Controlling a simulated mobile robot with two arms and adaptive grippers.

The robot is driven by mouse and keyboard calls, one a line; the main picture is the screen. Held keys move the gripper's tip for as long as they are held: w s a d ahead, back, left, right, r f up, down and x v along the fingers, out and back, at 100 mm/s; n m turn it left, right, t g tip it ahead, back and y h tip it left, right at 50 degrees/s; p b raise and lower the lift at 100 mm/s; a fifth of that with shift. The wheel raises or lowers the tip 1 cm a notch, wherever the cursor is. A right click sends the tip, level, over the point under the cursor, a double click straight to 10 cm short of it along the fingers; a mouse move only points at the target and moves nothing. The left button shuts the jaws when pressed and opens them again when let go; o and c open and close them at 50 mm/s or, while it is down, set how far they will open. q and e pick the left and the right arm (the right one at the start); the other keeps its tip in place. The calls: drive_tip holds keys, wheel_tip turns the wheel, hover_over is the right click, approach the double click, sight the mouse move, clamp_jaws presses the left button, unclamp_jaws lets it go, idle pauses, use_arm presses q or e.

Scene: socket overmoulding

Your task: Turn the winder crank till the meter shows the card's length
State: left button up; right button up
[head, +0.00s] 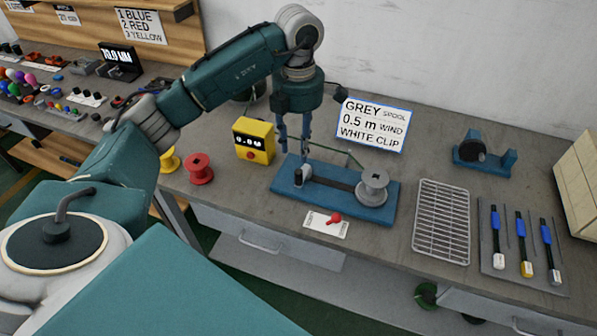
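The winder has a blue base (345,206) on the bench. A grey spool (373,187) sits at its right end, and a small upright post with a dark knob (298,178) stands at its left end; I cannot tell for sure which part is the crank. The yellow meter (254,140) stands behind left and seems to read 0.0 m. The white card (373,124) says grey spool, 0.5 m wind, white clip. My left gripper (293,152) points down above the winder's left end, its fingers apart with nothing visible between them. My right gripper is out of view.
A red spool (199,169) and a yellow spool (168,160) stand to the left. A wire rack (441,222), a tool tray (520,270) and a blue stand (485,152) are to the right.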

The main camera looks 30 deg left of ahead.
sight(299, 171)
use_arm(q)
wheel_tip(299, 171, down, 10)
drive_tip(key=shift+d+f+p, duration=0.1)
drive_tip(key=shift+f+p, duration=0.05)
drive_tip(key=shift+p, duration=0.85)
clamp_jaws()
